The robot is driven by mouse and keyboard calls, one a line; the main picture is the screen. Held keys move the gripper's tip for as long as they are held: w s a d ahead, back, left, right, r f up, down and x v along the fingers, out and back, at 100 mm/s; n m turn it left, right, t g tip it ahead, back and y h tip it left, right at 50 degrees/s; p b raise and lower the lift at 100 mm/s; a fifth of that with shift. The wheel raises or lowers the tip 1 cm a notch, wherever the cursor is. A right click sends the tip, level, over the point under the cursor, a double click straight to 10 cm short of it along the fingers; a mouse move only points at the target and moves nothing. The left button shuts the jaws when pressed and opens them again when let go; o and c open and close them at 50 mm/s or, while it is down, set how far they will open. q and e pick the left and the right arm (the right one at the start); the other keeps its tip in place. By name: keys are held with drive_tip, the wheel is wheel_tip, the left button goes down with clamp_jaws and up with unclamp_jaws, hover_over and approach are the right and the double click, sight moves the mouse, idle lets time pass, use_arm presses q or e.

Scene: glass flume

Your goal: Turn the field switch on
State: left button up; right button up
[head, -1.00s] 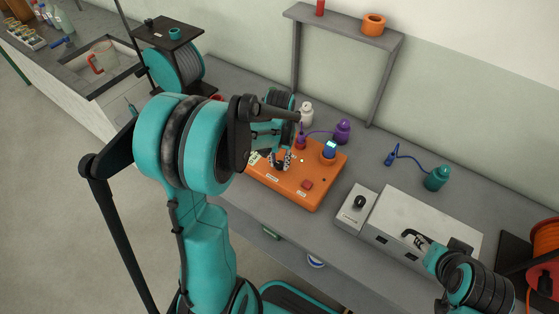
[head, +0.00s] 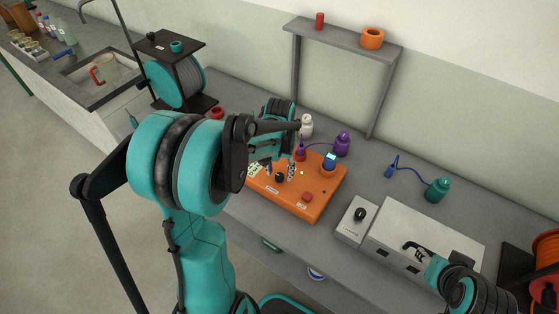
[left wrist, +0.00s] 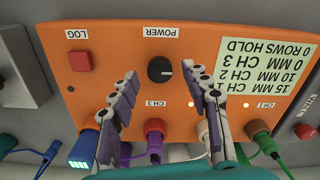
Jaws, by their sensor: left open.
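A black round knob labelled POWER sits on the orange box (head: 318,203); it shows in the left wrist view (left wrist: 161,70) with a pale mark on its rim. My left gripper (head: 281,170) is open over the box, its fingertips (left wrist: 170,88) on either side of this knob; contact is unclear. A small grey box (head: 349,232) to the right carries another black knob (head: 360,214); its label is too small to read. No label reading "field" is legible, so I cannot tell which knob is the field switch. My right gripper (head: 415,246) is at the larger grey box, its jaws unclear.
The larger grey box (head: 425,222) stands right of the small one. Purple (head: 342,144), white (head: 306,126) and teal (head: 437,190) bottles stand behind. The orange box has a red LOG button (left wrist: 80,61) and coloured plugs. A grey shelf (head: 345,36) stands at the back.

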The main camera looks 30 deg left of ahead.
sight(280, 176)
use_arm(q)
wheel_tip(280, 176, up, 11)
drive_tip(key=shift+f, duration=0.15)
idle(0.5)
drive_tip(key=s+d+m+t, duration=0.2)
drive_tip(key=s+d+t, duration=0.5)
drive_tip(key=s+d, duration=0.3)
drive_tip(key=shift+s+d, duration=0.25)
drive_tip(key=shift+s, duration=0.5)
